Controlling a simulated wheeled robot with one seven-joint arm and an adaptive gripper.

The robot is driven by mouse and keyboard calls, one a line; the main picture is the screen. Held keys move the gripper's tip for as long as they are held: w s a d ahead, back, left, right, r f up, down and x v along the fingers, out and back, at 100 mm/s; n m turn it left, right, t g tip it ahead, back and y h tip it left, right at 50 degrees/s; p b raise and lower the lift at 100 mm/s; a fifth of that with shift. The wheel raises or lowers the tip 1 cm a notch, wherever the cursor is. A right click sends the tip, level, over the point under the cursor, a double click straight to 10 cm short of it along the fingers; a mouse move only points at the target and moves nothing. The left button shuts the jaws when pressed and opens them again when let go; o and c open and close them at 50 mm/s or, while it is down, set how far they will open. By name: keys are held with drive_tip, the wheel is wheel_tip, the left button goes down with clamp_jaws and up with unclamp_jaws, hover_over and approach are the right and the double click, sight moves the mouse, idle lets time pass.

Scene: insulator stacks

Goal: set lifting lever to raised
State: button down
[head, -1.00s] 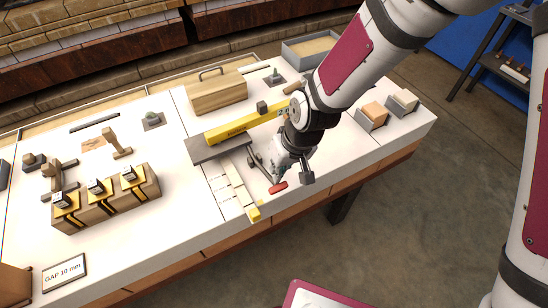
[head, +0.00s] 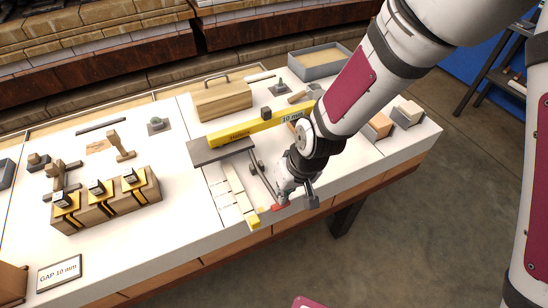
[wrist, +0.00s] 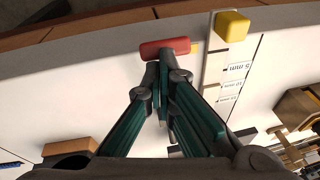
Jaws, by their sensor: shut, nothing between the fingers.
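The lifting lever is a thin dark rod (head: 264,183) with a red handle (head: 280,207) at the near side of the white bench. The handle sits near the front edge, right of a yellow block. My gripper (head: 284,198) is at the handle, partly hiding it in the head view. In the wrist view the red handle (wrist: 165,48) lies crosswise just past the fingertips (wrist: 165,58). The fingers are closed together and hold nothing. They overlap the handle's edge in that view; I cannot tell whether they touch it.
A yellow beam (head: 245,131) marked 10 mm lies behind the lever, by a grey plate (head: 215,150). A pale scale strip with a yellow block (head: 253,221) stands left of the handle. Wooden insulator stacks (head: 105,200) are farther left. A grey tray (head: 318,70) is at the back.

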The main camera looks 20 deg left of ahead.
drive_tip(key=shift+s+d+f, duration=0.1)
drive_tip(key=shift+d+f, duration=0.05)
drive_tip(key=shift+f, duration=0.05)
drive_tip(key=r+p, duration=0.1)
drive_tip(key=r, duration=0.1)
drive_tip(key=w+r+p, duration=0.1)
drive_tip(key=r+p, duration=0.1)
drive_tip(key=shift+r, duration=0.3)
drive_tip(key=s+d+r, duration=0.2)
drive_tip(key=d+r, duration=0.3)
drive_tip(key=r, duration=0.2)
drive_tip(key=shift+s+r, duration=0.3)
